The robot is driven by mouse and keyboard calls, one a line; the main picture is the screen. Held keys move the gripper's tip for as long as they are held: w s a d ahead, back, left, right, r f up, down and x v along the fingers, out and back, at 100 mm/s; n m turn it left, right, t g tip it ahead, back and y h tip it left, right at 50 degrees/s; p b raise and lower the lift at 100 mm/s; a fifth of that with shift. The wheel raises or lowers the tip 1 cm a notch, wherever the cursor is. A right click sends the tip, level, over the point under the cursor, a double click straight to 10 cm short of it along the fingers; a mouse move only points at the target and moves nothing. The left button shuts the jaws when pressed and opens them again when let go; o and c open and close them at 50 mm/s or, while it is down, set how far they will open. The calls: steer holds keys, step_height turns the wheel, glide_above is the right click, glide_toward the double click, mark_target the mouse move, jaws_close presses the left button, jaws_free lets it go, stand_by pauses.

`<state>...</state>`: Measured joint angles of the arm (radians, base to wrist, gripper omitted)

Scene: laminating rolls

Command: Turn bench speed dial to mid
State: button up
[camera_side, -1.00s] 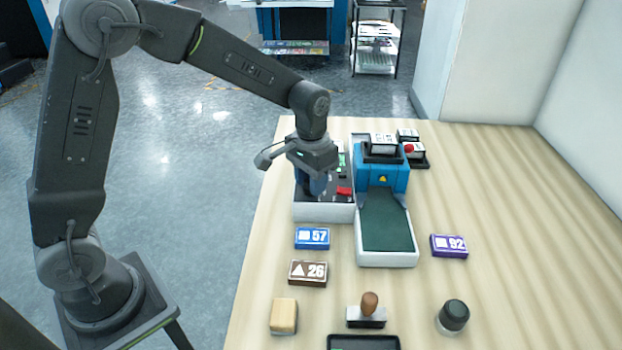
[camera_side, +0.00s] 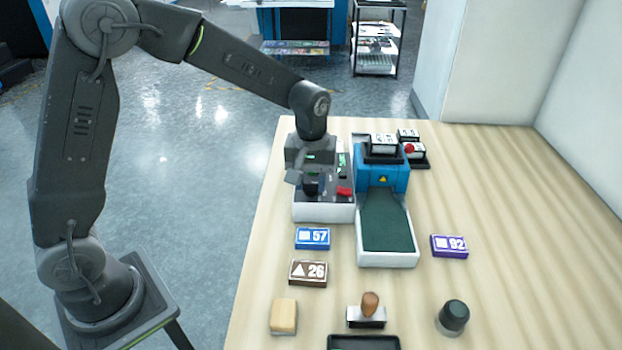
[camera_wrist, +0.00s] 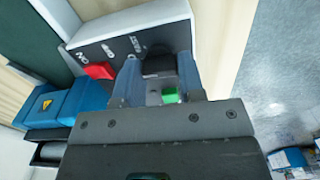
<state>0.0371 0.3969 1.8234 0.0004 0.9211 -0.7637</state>
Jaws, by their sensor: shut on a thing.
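The bench speed dial is a black knob (camera_wrist: 159,62) on the control panel's dark top. It also shows as a dark shape under my gripper in the side view (camera_side: 311,188). My gripper (camera_wrist: 158,75) has its two bluish fingers on either side of the knob and is shut on it. The control panel (camera_side: 322,213) is a white box with a dark grey face. A red switch (camera_side: 344,191) sits beside the dial, and it also shows in the wrist view (camera_wrist: 100,70). A green part (camera_wrist: 170,97) shows behind the knob. The dial's pointer cannot be made out.
A blue laminator (camera_side: 382,178) with a dark green feed bed (camera_side: 386,225) adjoins the panel. A blue 57 block (camera_side: 312,238), a brown 26 block (camera_side: 308,273), a purple 92 block (camera_side: 449,246) and a wooden-handled stamp (camera_side: 368,308) lie nearer. The table's right side is clear.

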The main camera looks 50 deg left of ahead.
mark_target(311, 182)
steer(key=shift+n, duration=0.3)
stand_by(0.4)
steer(key=o, duration=0.9)
steer(key=shift+o, duration=0.2)
step_height(311, 182, up, 14)
steer(key=s+a+m+t, duration=0.1)
steer(key=s+m+t, duration=0.4)
steer(key=s, duration=1.6)
steer(key=f+m, duration=0.1)
steer(key=m, duration=0.3)
steer(key=shift+s+a+t, duration=0.25)
steer(key=shift+s+t, duration=0.05)
steer(key=shift+s, duration=0.05)
